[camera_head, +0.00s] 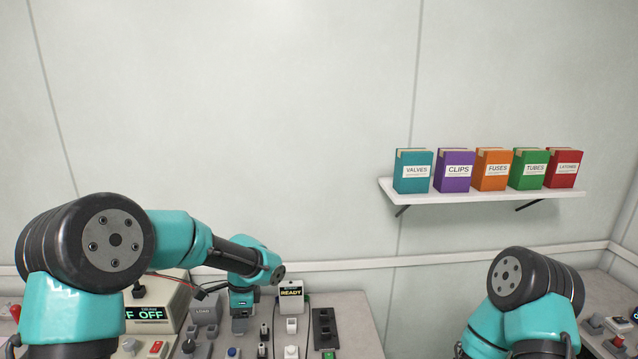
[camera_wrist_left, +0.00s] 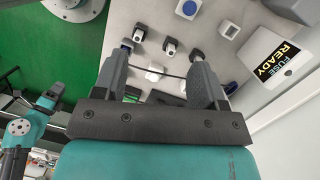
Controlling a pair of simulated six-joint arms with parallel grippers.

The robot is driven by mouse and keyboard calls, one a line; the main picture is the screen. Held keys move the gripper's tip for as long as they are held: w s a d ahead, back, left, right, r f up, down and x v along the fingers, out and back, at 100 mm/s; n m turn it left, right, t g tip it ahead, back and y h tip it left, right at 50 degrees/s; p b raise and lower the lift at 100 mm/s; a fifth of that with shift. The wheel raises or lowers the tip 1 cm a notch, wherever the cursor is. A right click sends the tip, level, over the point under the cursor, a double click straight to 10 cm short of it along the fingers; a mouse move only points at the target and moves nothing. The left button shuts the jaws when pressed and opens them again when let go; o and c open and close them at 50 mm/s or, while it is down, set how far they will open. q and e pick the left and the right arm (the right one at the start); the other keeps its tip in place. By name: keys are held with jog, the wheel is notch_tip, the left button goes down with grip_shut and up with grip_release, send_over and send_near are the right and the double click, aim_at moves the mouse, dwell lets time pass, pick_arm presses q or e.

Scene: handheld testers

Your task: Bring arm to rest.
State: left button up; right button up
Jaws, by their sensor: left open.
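My left arm comes in from the left in the head view and bends down at the wrist. My left gripper (camera_head: 240,326) points down over the panel. In the left wrist view my left gripper (camera_wrist_left: 161,52) has its two dark fingers apart, with nothing held between them. A thin dark cable (camera_wrist_left: 160,72) shows between the fingers; I cannot tell how far below them it lies. My right arm (camera_head: 530,300) shows at the lower right of the head view, and its gripper is out of the picture.
A tester with a READY screen (camera_head: 291,293) stands right of the left gripper. A tester reading OFF (camera_head: 152,314) stands left. Small knobs and switches cover the panel. A wall shelf (camera_head: 480,197) at the right holds several labelled boxes. The wall space above my left arm is clear.

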pick_arm(q)
jog(key=s+d+f+n+h, duration=0.3)
jog(key=s+d+f+n, duration=0.15)
jog(key=s+f, duration=0.4)
jog(key=s+d+f+n+h, duration=0.3)
jog(key=s+d+f+n, duration=0.15)
jog(key=s+f, duration=0.4)
jog(key=s+a+f+n+t, duration=0.2)
jog(key=s+a+f+n, duration=0.5)
jog(key=a+f, duration=0.3)
jog(key=shift+s+a+f, duration=0.25)
jog(key=shift+s+f, duration=0.1)
jog(key=shift+f, duration=0.15)
